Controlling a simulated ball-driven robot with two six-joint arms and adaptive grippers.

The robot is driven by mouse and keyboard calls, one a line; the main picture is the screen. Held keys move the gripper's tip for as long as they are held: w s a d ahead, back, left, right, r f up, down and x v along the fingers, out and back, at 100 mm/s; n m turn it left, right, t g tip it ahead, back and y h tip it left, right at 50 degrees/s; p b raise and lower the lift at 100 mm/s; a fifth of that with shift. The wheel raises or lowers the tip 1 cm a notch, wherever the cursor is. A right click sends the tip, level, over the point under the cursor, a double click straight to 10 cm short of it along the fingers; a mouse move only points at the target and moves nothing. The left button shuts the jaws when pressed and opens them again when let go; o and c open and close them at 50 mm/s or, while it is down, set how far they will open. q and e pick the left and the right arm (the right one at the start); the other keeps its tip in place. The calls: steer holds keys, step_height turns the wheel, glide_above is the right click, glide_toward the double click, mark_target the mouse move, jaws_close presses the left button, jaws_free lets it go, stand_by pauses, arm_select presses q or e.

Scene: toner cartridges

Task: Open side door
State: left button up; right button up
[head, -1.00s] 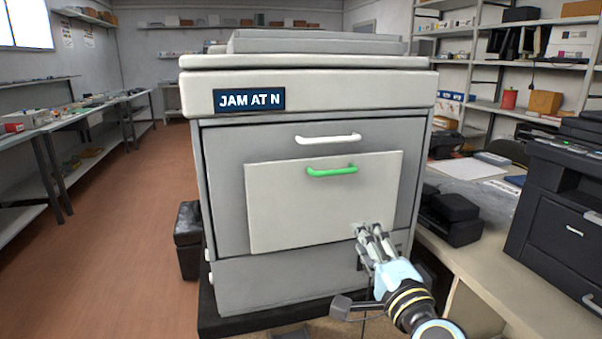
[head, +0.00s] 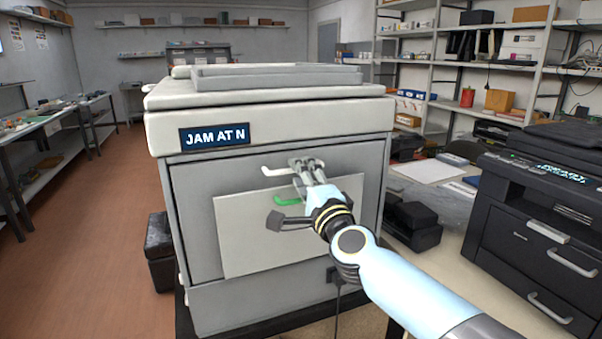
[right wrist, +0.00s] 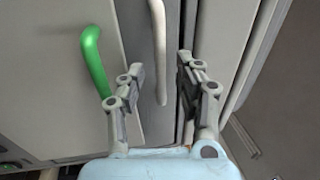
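A grey printer (head: 270,115) labelled "JAM AT N" has a wide grey door (head: 190,190) that looks closed. A white bar handle (head: 275,172) is at the door's top, and a lighter panel (head: 250,245) with a green handle (head: 286,201) lies below it. My right gripper (head: 306,163) is at the right part of the white handle. In the right wrist view the gripper (right wrist: 160,72) is open, with the white handle (right wrist: 159,40) between and just beyond its fingertips. The green handle (right wrist: 94,60) is left of the fingers there. My left gripper is not in view.
A table (head: 425,262) on the right carries a black printer (head: 535,215) and a black device (head: 412,228). A black box (head: 160,250) stands left of the grey printer. The floor (head: 85,225) on the left is clear.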

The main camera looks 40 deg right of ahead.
steer(key=shift+w, duration=0.3)
jaws_close()
stand_by(0.3)
